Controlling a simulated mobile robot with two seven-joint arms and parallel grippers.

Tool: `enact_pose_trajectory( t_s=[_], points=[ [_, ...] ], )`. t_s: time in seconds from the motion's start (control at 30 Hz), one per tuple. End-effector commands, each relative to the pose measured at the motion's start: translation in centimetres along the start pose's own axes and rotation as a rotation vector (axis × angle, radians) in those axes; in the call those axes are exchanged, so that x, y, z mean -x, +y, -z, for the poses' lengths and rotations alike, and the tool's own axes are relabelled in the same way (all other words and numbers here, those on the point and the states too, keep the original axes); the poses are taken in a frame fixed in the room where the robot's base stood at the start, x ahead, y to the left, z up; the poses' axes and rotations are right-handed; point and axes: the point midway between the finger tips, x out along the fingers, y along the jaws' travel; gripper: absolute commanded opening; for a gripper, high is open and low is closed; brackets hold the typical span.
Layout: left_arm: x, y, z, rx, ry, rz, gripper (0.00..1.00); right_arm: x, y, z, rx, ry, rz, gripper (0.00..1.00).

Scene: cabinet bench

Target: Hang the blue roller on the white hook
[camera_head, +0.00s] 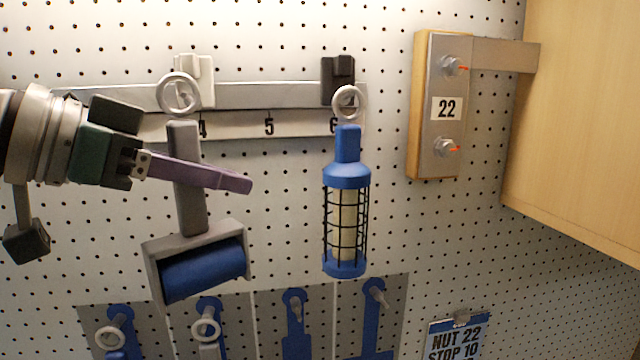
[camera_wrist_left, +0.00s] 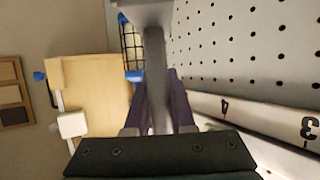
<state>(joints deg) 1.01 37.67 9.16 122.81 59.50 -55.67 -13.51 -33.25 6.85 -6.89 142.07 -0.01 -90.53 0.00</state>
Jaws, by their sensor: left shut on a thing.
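The blue roller (camera_head: 203,272) has a grey frame, a grey handle and a pale ring on top. My left gripper (camera_head: 238,182) has purple fingers shut on the handle, and the roller hangs down, slightly tilted. The white hook (camera_head: 203,70) is on the rail, behind and just right of the ring. The ring overlaps the hook's lower left part; I cannot tell whether the hook passes through it. In the left wrist view the grey handle (camera_wrist_left: 155,75) is between the fingers, and the hook is not seen. My right gripper is not in view.
A blue caged lamp (camera_head: 347,215) hangs by a ring from a black hook (camera_head: 338,78) to the right. The rail (camera_head: 270,97) between the hooks is free. A block marked 22 (camera_head: 440,130) and a wooden cabinet (camera_head: 580,120) are further right. Panels with tool outlines (camera_head: 265,310) lie below.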

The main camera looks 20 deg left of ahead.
Motion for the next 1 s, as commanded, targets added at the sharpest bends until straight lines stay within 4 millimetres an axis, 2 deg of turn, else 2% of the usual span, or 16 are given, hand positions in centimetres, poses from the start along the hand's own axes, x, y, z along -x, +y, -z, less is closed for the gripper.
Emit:
enact_pose_trajectory(
  t_s=[0.5,1.0],
  points=[
    [-1.6,-2.5,0.0,-0.001,0.003,0.000,0.00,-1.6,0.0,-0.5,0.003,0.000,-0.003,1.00],
    [-1.9,-2.9,0.0,-0.001,0.003,0.000,0.00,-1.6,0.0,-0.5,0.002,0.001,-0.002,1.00]
  ],
)
